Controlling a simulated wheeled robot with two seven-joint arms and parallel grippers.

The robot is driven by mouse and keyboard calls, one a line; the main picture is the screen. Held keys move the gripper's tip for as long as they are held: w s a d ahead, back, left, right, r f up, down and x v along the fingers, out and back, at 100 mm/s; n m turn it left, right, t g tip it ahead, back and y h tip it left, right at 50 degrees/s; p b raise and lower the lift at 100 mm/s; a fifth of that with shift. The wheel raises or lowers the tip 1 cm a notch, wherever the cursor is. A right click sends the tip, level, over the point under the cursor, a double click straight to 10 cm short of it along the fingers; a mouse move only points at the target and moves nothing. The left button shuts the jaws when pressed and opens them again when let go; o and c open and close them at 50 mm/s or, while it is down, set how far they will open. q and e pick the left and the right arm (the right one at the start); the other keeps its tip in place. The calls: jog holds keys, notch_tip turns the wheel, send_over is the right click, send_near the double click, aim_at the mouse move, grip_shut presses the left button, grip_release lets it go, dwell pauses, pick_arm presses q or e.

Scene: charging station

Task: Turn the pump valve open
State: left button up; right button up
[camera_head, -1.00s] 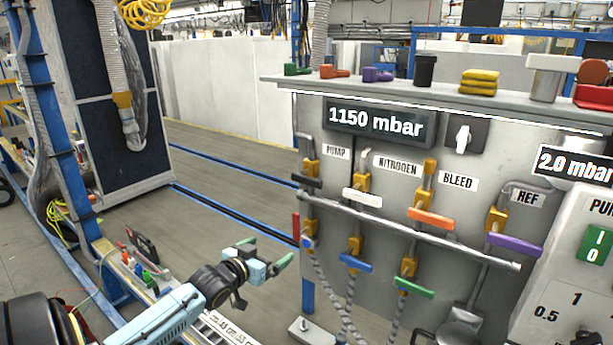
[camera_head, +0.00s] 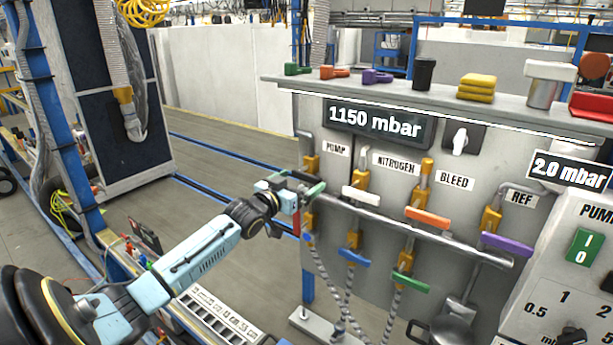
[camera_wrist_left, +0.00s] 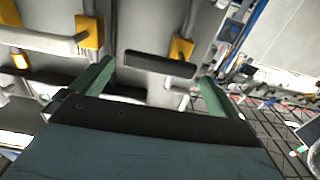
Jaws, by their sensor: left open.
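The pump valve's black bar handle (camera_wrist_left: 160,64) shows in the left wrist view, lying across the picture between and just ahead of my fingertips. In the head view it is mostly hidden by my gripper, below the PUMP label (camera_head: 336,149); its yellow valve body (camera_head: 311,162) shows. My left gripper (camera_head: 307,187) is open at the left end of the panel. Its two green fingers (camera_wrist_left: 155,85) stand apart with nothing held, one on each side of the handle. Whether they touch it, I cannot tell. My right gripper is not in view.
Other handles sit nearby: white (camera_head: 361,195), orange (camera_head: 427,218), blue (camera_head: 354,257), green (camera_head: 410,282) and purple (camera_head: 506,244). A grey rail (camera_head: 425,235) crosses the panel. The display (camera_head: 374,122) reads 1150 mbar.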

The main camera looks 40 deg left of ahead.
aim_at(306, 178)
pick_arm(q)
jog(key=shift+w+a, duration=0.15)
jog(key=shift+w, duration=0.85)
jog(key=shift+w+a, duration=0.1)
jog(key=shift+w, duration=0.9)
jog(key=shift+c, duration=0.4)
jog(key=c, duration=1.1)
jog(key=shift+o, duration=0.2)
jog(key=shift+d, duration=0.1)
